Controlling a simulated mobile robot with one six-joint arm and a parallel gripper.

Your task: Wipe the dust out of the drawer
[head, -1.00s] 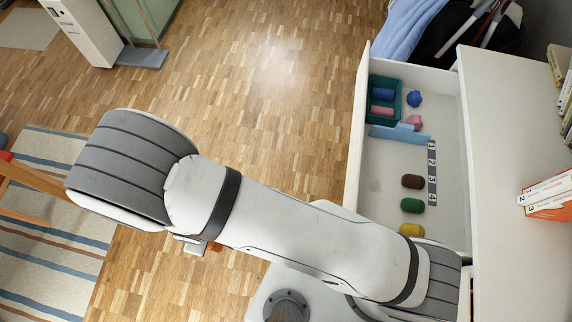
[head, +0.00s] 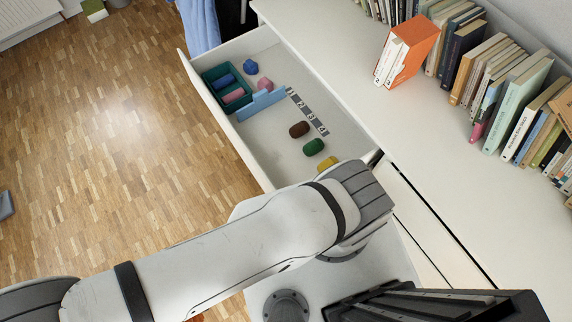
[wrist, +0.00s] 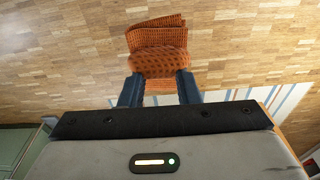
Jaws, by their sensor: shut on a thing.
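The white drawer (head: 266,135) stands open in the head view, its near right part hidden behind my arm. Its floor looks pale grey; I cannot make out dust for certain. In the wrist view my gripper (wrist: 159,86) is shut on a rust-orange knitted cloth (wrist: 156,62), which hangs folded between the two dark fingers above the wooden floor. In the head view my arm reaches off the lower left, away from the drawer, and the gripper is not clearly seen there.
The drawer holds a teal bin (head: 208,76) with blue and pink pieces, a blue divider (head: 261,104), a number strip (head: 308,112), and loose blue, pink, brown (head: 299,129), green (head: 314,146) and yellow (head: 328,163) pieces. Books (head: 406,50) stand on the white top (head: 340,60).

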